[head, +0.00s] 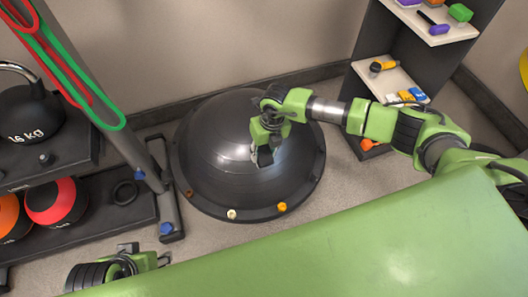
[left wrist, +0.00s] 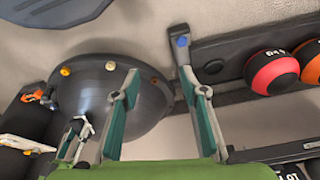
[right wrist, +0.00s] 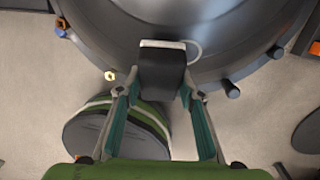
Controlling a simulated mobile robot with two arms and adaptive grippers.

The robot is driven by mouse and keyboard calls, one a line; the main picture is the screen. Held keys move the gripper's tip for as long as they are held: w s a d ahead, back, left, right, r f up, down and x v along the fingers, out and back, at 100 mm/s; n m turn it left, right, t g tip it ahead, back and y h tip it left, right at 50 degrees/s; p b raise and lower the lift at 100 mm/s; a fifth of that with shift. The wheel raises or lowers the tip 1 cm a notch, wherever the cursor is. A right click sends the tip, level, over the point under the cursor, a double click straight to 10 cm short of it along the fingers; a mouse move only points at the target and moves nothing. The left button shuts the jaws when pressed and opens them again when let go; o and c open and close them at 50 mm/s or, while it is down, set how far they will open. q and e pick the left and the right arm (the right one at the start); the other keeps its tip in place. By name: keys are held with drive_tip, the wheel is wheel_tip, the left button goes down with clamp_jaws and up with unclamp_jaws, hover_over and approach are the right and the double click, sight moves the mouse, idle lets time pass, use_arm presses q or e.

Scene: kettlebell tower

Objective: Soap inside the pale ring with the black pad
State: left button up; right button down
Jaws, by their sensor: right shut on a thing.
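My right gripper (head: 266,150) reaches down to the shiny dark dome. In the right wrist view it is shut on a black pad (right wrist: 163,76). A pale strip (right wrist: 162,43) shows along the pad's far edge; I cannot tell whether it is the soap or part of the pad. A thin pale ring (right wrist: 195,48) shows as an arc beside the pad's far right corner; the rest is hidden. A small pale patch (head: 254,153) shows by the gripper in the head view. My left gripper (left wrist: 160,85) is open and empty, away from the dome.
The dome (head: 215,125) has a wide dark rim with small coloured knobs. A rack with a kettlebell (head: 30,112) and a red-black ball (head: 56,202) stands at the left. A shelf (head: 390,80) with small coloured things stands at the right.

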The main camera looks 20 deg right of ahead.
use_arm(q)
drive_tip(key=shift+w+d+f+t+b, duration=0.1)
drive_tip(key=shift+w+d+t+b, duration=0.2)
drive_tip(key=shift+w, duration=0.45)
drive_tip(key=shift+w+d+f+t+b, duration=0.15)
drive_tip(key=shift+w+t+b, duration=0.25)
drive_tip(key=shift+w, duration=0.3)
drive_tip(key=shift+w+d+t+b, duration=0.2)
drive_tip(key=shift+w+t+b, duration=0.15)
drive_tip(key=shift+w, duration=0.4)
use_arm(e)
drive_tip(key=shift+w+a+f, duration=0.1)
drive_tip(key=shift+w+f, duration=0.15)
drive_tip(key=shift+f, duration=0.25)
drive_tip(key=shift+w+a+f, duration=0.1)
drive_tip(key=shift+w+f, duration=0.15)
drive_tip(key=shift+f, duration=0.2)
drive_tip(key=shift+d, duration=0.1)
